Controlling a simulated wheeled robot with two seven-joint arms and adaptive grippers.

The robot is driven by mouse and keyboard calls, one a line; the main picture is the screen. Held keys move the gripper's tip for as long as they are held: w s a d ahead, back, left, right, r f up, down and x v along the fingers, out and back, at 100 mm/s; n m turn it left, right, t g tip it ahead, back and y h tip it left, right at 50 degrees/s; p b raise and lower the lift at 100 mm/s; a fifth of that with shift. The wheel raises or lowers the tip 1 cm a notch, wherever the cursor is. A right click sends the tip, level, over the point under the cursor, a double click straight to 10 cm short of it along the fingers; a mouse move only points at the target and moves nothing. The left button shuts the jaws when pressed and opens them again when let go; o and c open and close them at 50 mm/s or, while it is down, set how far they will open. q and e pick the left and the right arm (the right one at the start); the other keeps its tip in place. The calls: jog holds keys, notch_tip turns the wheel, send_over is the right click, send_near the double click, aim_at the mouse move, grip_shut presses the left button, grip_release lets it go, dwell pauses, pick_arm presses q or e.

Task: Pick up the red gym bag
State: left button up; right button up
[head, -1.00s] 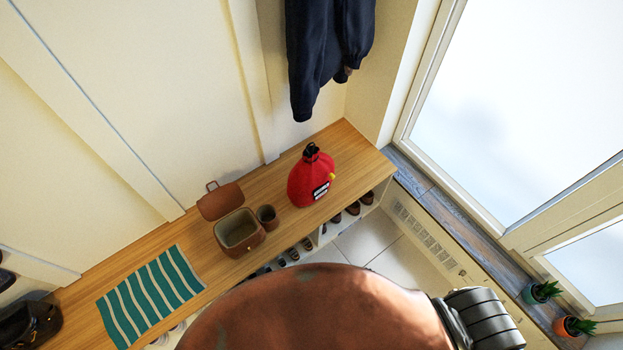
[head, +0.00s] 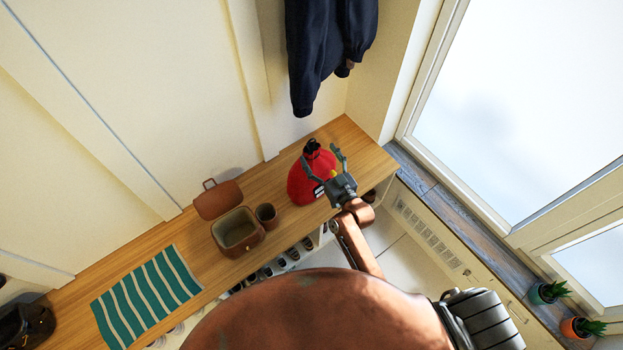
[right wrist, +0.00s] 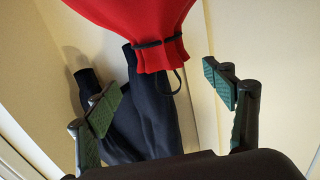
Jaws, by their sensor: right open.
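The red gym bag (head: 300,186) stands upright on the wooden bench top, with a dark drawn neck and loop at its top. My right gripper (head: 322,160) is open, its two fingers spread on either side of the bag's upper part in the head view. In the right wrist view, the bag's gathered neck (right wrist: 162,55) and cord loop lie between the open fingers (right wrist: 163,93) across the picture; I cannot tell whether they touch. The gripper hides part of the bag's right side in the head view. My left gripper is not in view.
A brown cup (head: 266,216) and an open brown box (head: 238,232) stand left of the bag on the bench (head: 168,233). A green striped mat (head: 146,296) lies farther left. A dark jacket (head: 325,50) hangs behind. Shoes fill cubbies below.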

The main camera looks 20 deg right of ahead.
aim_at(312, 148)
jog(key=w, duration=0.1)
jog(key=w+a, duration=0.1)
jog(key=w+f+b, duration=0.1)
jog(key=shift+w+a, duration=0.15)
jog(key=shift+w, duration=0.65)
jog(key=shift+r, duration=0.1)
jog(key=shift+c, duration=0.4)
grip_shut()
jog(key=shift+r, duration=0.1)
